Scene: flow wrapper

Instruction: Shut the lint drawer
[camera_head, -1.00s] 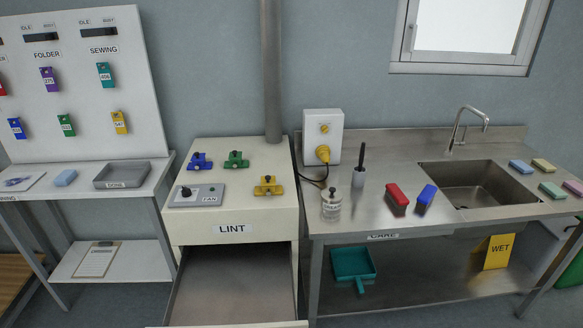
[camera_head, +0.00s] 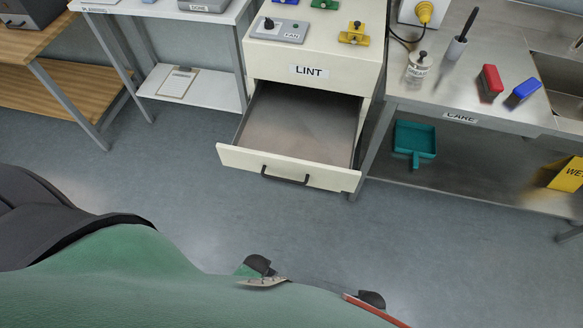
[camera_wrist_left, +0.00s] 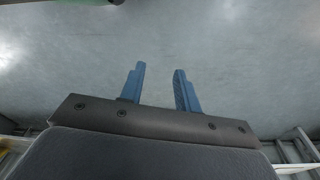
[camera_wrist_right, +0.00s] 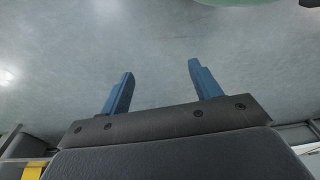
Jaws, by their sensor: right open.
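The lint drawer (camera_head: 236,157) is pulled well out of the cream cabinet labelled LINT (camera_head: 308,71) in the head view. Its inside looks empty, and a dark bar handle (camera_head: 286,176) is on its front. Neither gripper shows in the head view. In the left wrist view my left gripper (camera_wrist_left: 159,68) has its blue fingers apart with nothing between them. In the right wrist view my right gripper (camera_wrist_right: 161,68) is also open and empty.
Grey floor (camera_head: 200,200) lies clear in front of the drawer. A steel bench with a CARE label (camera_head: 460,117) stands to the right, with a teal dustpan (camera_head: 414,140) on its lower shelf. A yellow WET sign (camera_head: 568,175) is at far right. A clipboard (camera_head: 178,83) lies on a shelf at left.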

